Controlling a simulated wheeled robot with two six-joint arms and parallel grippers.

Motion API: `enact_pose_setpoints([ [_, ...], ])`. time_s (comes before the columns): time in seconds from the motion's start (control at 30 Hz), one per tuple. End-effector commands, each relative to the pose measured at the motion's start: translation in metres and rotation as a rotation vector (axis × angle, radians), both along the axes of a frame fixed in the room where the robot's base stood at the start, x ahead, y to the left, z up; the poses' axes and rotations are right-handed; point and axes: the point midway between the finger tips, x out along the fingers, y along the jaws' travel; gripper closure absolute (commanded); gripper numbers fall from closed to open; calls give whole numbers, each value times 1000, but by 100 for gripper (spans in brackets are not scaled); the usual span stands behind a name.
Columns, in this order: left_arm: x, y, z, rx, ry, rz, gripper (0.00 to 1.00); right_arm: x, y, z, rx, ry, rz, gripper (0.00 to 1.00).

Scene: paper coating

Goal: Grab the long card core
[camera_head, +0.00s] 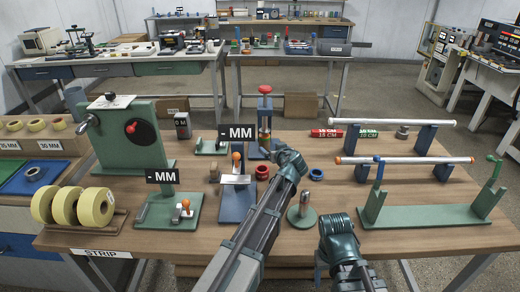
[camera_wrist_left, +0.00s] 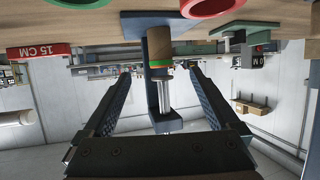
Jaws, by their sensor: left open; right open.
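A brown card-coloured cylinder with a green band (camera_wrist_left: 160,45) stands on a blue base; the wrist view shows it upside down. In the head view it is on the blue press (camera_head: 265,122) under a red knob. I cannot tell for sure that it is the long card core. My left gripper (camera_wrist_left: 160,76) is open, its fingers apart on either side of the press's metal rod in the wrist view, with nothing gripped. In the head view its arm reaches to just right of the press. My right gripper (camera_head: 335,232) is at the table's front edge, empty, its fingers mostly hidden.
Two long pale bars lie on stands at right: one on blue posts (camera_head: 397,122), one with orange ends (camera_head: 405,160) behind a green stand (camera_head: 432,215). Red and blue rings (camera_head: 262,172) lie near the left arm. A green crank machine (camera_head: 132,140) and yellow rolls (camera_head: 75,206) stand left.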

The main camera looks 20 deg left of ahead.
Motion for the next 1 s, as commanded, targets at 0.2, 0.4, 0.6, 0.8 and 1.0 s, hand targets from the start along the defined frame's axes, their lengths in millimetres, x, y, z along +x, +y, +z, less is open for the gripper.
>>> enact_pose_setpoints([
  [0.2,13,7,-7,0,1,2,6,0,0,-7,0,0,0,39],
  [0.4,41,24,-23,-1,3,3,6,0,0,-22,0,0,0,39],
  [0.6,66,39,-34,0,3,1,6,0,0,-33,0,0,0,39],
  [0.8,68,41,-34,0,3,1,6,0,0,-33,0,0,1,39],
  [1.0,81,48,-43,-1,3,2,6,0,0,-42,0,0,1,39],
])
